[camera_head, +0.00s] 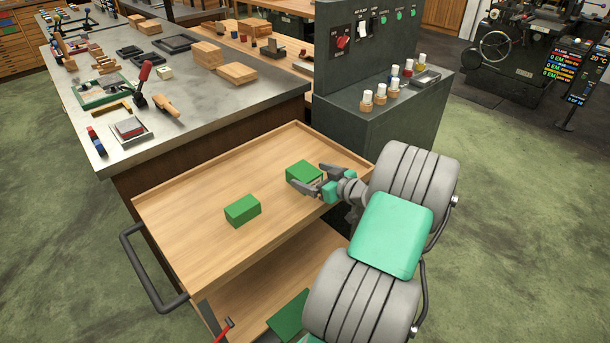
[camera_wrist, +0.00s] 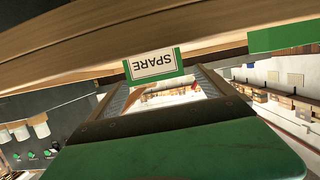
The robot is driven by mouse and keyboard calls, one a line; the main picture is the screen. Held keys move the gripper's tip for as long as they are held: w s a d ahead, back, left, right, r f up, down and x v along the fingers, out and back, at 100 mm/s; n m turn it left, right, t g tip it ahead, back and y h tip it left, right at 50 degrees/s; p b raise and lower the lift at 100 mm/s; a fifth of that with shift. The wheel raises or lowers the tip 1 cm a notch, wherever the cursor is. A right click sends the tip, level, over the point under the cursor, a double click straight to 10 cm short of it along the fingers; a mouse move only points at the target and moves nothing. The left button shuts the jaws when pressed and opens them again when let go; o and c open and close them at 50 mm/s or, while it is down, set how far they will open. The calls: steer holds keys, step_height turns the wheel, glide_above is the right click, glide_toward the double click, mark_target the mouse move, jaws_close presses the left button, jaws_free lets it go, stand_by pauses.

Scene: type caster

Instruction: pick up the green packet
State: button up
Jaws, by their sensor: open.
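Two green packets are on the wooden cart top. The nearer packet (camera_head: 242,210) lies alone near the middle of the top. The other packet (camera_head: 303,172) lies by the right edge, right at my gripper (camera_head: 308,180). My gripper is open, its fingers reaching in from the right, and they partly hide this packet. In the wrist view a green packet with a white label reading SPARE (camera_wrist: 153,65) shows upside down at the fingertips, between or just beyond them; I cannot tell which. Another green block (camera_wrist: 285,38) shows at the upper right there.
The cart top (camera_head: 185,200) has a raised rim and clear room on its left. A green item (camera_head: 290,315) sits on the lower shelf, partly hidden by my arm. A grey bench (camera_head: 210,110) with tools stands behind. A dark cabinet (camera_head: 385,125) with small jars stands beyond the cart's right corner.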

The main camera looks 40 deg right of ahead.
mark_target(303, 169)
steer(key=x, duration=0.4)
steer(key=shift+w+d+r, duration=0.1)
steer(key=shift+w+d, duration=0.05)
steer(key=shift+w, duration=0.1)
steer(key=shift+c, duration=0.4)
jaws_close()
steer(key=shift+d+r, duration=0.1)
steer(key=shift+r, duration=0.1)
